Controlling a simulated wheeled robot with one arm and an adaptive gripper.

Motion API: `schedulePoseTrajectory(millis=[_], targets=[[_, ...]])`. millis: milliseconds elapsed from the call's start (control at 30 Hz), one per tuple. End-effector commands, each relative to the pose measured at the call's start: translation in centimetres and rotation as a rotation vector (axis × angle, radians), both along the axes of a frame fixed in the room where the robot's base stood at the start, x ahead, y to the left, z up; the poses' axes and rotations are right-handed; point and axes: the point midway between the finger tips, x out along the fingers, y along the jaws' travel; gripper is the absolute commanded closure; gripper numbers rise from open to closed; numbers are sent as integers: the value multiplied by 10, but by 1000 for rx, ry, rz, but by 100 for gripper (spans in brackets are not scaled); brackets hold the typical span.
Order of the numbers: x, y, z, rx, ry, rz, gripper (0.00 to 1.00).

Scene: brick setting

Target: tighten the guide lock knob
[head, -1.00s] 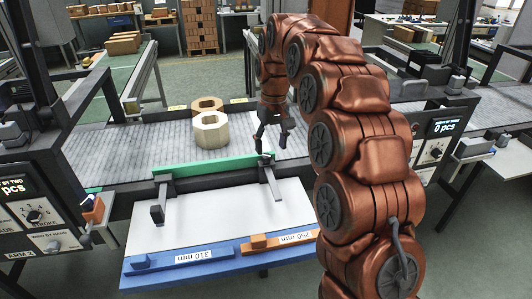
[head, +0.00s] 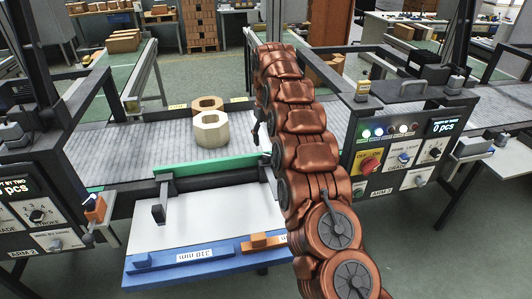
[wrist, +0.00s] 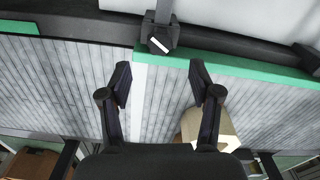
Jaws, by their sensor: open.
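The guide lock knob (wrist: 160,42), a dark block with a white bar on top, sits at the top centre of the wrist view, by the edge of the green guide (wrist: 240,68). In the head view the guide (head: 205,167) runs along the near side of the conveyor, and my arm hides its right end and the knob. My gripper (wrist: 160,75) is open and empty. Its two dark fingers point toward the knob, one to each side below it in the picture, apart from it. In the head view only a dark bit of my gripper (head: 256,132) shows beside the arm.
Two pale and brown ring-shaped blocks (head: 211,130) stand on the conveyor (head: 120,148).

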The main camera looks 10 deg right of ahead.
Motion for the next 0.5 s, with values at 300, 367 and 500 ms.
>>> schedulePoseTrajectory(millis=[300,367,500], targets=[[-1,0,-31,1,2,0,37],[-2,0,-38,0,5,0,37],[-1,1,-54,-1,3,1,37]])
